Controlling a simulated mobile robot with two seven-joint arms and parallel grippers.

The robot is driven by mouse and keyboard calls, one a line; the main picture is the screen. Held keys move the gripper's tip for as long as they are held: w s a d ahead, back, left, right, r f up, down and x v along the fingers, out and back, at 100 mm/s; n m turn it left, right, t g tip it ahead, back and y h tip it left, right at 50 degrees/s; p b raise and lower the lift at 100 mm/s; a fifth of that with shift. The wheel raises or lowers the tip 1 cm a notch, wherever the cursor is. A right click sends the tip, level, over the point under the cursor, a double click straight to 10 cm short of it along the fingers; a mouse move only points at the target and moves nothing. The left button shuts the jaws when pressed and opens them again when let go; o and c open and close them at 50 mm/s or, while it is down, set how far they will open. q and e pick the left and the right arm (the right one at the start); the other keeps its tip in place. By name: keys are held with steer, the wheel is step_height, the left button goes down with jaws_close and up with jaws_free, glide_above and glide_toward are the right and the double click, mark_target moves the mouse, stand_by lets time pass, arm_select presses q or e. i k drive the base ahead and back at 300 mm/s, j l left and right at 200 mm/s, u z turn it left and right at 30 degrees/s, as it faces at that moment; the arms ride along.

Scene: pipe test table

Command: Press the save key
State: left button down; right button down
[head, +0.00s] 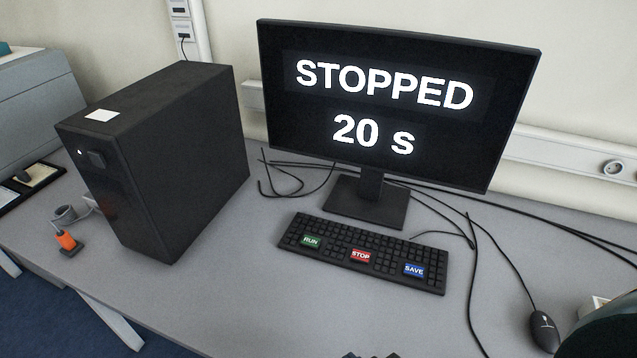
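The blue save key (413,270) is on the right part of the black keyboard (330,256), which lies on the grey table. The green run key (311,240) is at the left of the keyboard and the red stop key (360,255) is between them. The monitor (490,150) behind the keyboard reads "STOPPED 20 s". A small dark shape at the bottom edge looks like the tip of my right gripper (371,355), in front of and apart from the keyboard. Its opening is cut off. My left gripper is out of view.
A black computer tower (190,150) stands at the left, with a small orange and black item (68,241) beside it. A mouse (543,331) lies at the lower right. Cables run behind and right of the keyboard. The table in front of the keyboard is clear.

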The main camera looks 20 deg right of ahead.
mark_target(409, 269)
steer(key=z, duration=1.25)
steer(key=l, duration=0.1)
